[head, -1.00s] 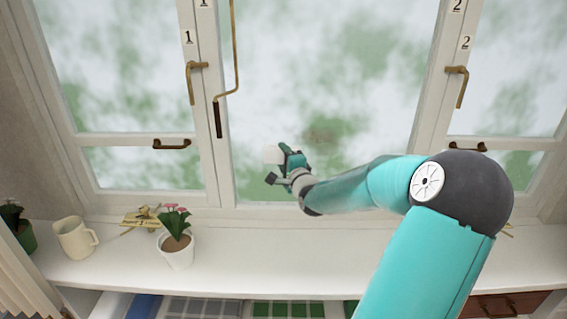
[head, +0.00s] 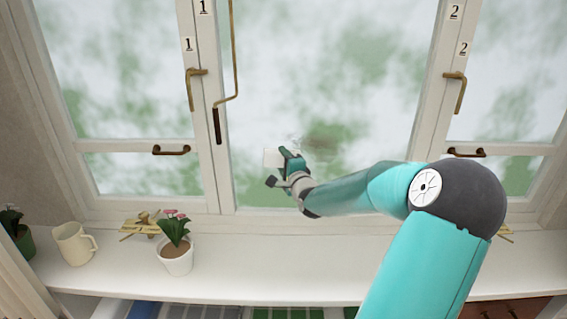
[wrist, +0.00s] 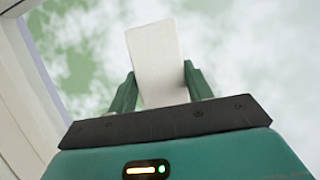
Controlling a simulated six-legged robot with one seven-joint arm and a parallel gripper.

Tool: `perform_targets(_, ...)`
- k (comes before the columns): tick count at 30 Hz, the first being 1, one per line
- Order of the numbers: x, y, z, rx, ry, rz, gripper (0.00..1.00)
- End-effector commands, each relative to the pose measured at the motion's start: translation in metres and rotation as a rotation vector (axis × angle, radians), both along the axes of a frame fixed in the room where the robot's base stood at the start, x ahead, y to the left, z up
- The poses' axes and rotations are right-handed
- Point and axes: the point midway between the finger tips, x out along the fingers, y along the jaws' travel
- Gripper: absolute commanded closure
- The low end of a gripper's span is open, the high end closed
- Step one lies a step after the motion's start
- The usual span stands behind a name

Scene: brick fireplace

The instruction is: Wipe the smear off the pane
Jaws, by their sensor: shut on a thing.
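My gripper (head: 282,164) is shut on a white block-like wiper (head: 272,158), in front of the lower part of the middle pane (head: 330,60). In the wrist view the white wiper (wrist: 158,62) stands up between the two green fingers, with the pane behind it. A faint brownish smear (head: 322,138) shows on the pane, just up and to the right of my gripper. I cannot tell whether the wiper touches the glass.
A potted pink flower (head: 176,248), a cream mug (head: 74,244) and a brass piece (head: 140,224) stand on the white sill (head: 270,265) at left. A long brass handle (head: 235,70) hangs along the pane's left edge. The sill's middle is clear.

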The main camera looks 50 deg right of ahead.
Motion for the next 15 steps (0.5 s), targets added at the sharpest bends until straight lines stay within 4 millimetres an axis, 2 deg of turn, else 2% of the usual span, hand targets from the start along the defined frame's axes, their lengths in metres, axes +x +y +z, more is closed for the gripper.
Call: perform_targets(15,0.0066,-0.0069,0.0005,-0.001,0.000,0.001,0.68)
